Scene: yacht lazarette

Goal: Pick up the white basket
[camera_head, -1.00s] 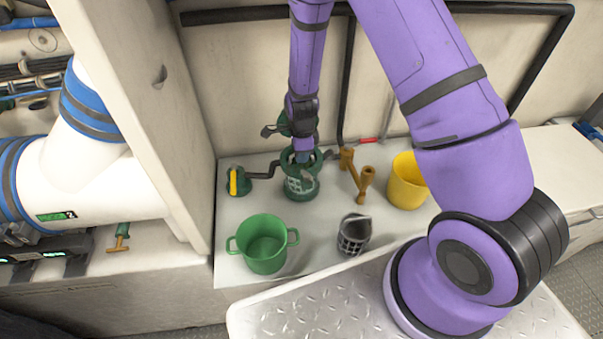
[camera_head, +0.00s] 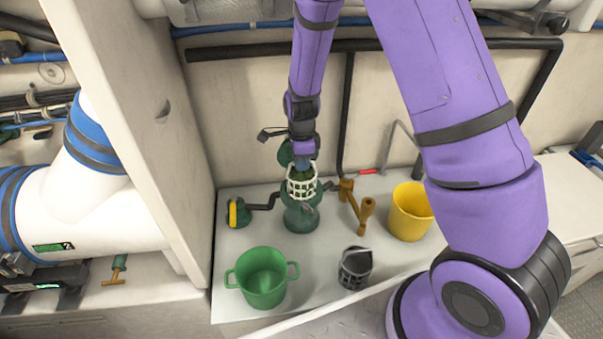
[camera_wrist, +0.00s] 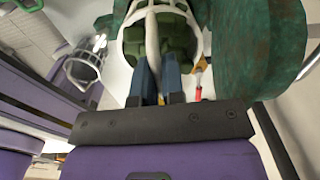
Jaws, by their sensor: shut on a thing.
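The white basket (camera_head: 301,188) is a lattice basket with a hoop handle, upright at the mouth of the dark green strainer housing (camera_head: 300,217). Much of its lattice shows above the housing rim; whether its bottom is clear of it I cannot tell. My gripper (camera_head: 303,165) reaches down from above and is shut on the white basket. In the wrist view the blue fingers (camera_wrist: 156,88) close on the handle, and the white rim (camera_wrist: 198,40) curves around green behind it. A green lid (camera_head: 285,153) stands behind my gripper; it looms at right in the wrist view (camera_wrist: 262,50).
A grey basket (camera_head: 355,268) stands front right, a green pot (camera_head: 262,278) front left, a yellow bucket (camera_head: 410,212) at right. Brown valve handles (camera_head: 362,212) lie close to the housing's right. A white wall panel (camera_head: 160,110) bounds the left side.

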